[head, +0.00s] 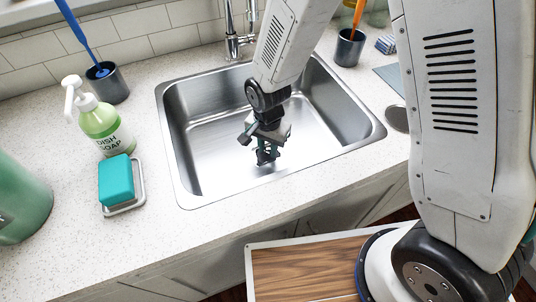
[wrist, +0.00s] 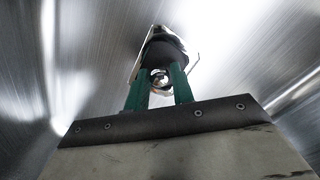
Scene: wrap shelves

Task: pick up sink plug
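My gripper (head: 265,157) reaches down into the steel sink (head: 196,175), with its fingertips low over the basin floor. In the wrist view, its two green fingers (wrist: 160,84) are apart. A small shiny round piece, which looks like the knob of the sink plug (wrist: 160,77), lies between them. A dark shape with pale edges shows just beyond it; whether it is the plug's disc or the drain is unclear. I cannot tell whether the fingers press on the knob. In the head view, the gripper hides the plug.
The faucet (head: 233,42) stands behind the sink. A dish soap bottle (head: 102,122), a teal sponge on a tray (head: 116,181) and a cup with a blue brush (head: 108,84) stand to the left. A dark cup (head: 349,48) stands at back right. The sink walls surround my gripper.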

